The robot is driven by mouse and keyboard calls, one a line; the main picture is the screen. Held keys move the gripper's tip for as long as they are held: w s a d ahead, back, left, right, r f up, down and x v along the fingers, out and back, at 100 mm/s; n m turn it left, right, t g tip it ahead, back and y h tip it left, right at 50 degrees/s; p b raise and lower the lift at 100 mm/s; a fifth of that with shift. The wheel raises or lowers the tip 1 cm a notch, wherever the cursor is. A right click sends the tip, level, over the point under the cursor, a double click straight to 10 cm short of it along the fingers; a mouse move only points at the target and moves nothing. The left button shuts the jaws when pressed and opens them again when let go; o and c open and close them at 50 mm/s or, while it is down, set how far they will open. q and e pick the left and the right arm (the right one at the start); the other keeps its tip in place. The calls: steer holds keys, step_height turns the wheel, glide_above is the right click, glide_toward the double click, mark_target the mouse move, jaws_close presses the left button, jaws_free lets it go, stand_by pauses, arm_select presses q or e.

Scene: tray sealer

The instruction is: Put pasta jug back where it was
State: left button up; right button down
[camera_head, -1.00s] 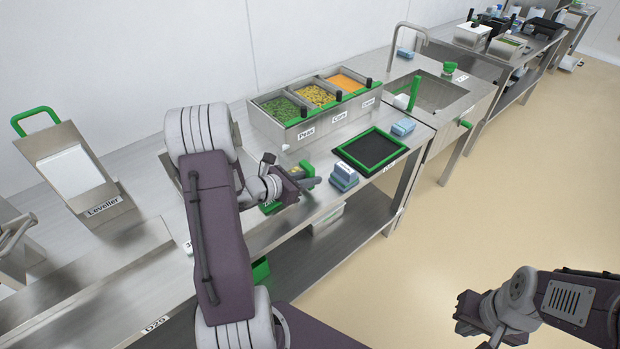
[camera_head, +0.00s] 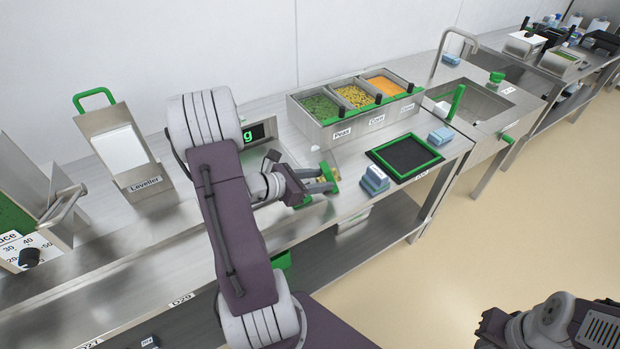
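A small green jug (camera_head: 328,173) with something yellowish in it, which I take for the pasta jug, shows at the end of my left arm, over the front part of the steel counter. My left gripper (camera_head: 322,180) has its fingers on either side of it and appears shut on it. The grip is small in view, and the fingers cover part of the jug. I cannot tell whether the jug touches the counter.
Behind stands a bin of peas, corn and carrots (camera_head: 314,133). A display with green digits (camera_head: 258,133) is partly behind my arm. The leveller (camera_head: 122,150) stands left; a sink (camera_head: 478,100) is right.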

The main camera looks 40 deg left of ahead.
arm_select(q)
steer(key=v, duration=0.3)
steer(key=shift+s+a+r, duration=0.1)
steer(key=shift+s, duration=0.15)
steer(key=s+d+f+m+g+y, duration=0.1)
steer(key=s+d+m+g, duration=0.2)
steer(key=m, duration=0.7)
steer(key=s+d+f+m+g+y, duration=0.2)
steer(key=d+m, duration=0.5)
steer(key=m, duration=0.4)
steer(key=s+d+f+m+g+y, duration=0.1)
steer(key=s+d+m+g, duration=0.3)
steer(key=m, duration=0.6)
steer(key=shift+s+d+f+g+y, duration=0.35)
steer(key=shift+d+f+g, duration=0.4)
steer(key=shift+g, duration=0.35)
